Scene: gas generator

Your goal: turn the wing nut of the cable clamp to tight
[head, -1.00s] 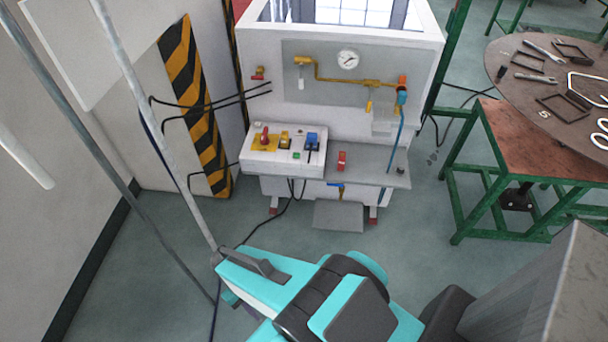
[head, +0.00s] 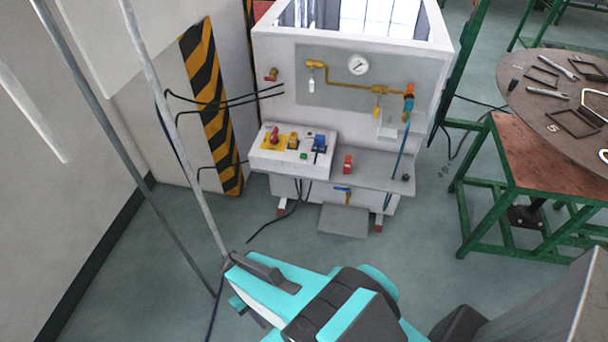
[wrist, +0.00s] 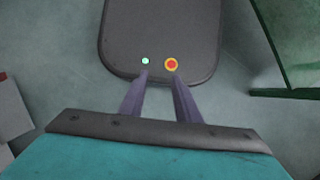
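I cannot make out a cable clamp or its wing nut for certain; the fittings are too small. The white generator cabinet (head: 275,125) stands ahead in the head view. Its control box (head: 258,160) carries a red handle (head: 275,136) on a yellow plate, a small brass-coloured fitting (head: 293,141), a blue fitting (head: 319,143) and a green button (head: 304,156). In the wrist view my gripper (wrist: 160,73) has two grey fingers apart with nothing between them. In the head view my arm is well in front of the cabinet, over the floor; its fingers are mostly hidden.
Thin poles (head: 180,120) stand at the left, one passing close to my arm. Black cables (head: 225,103) run to the cabinet's left side. A dark cable (head: 275,222) lies on the floor. A green-framed table (head: 535,150) stands right. Floor before the cabinet is mostly clear.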

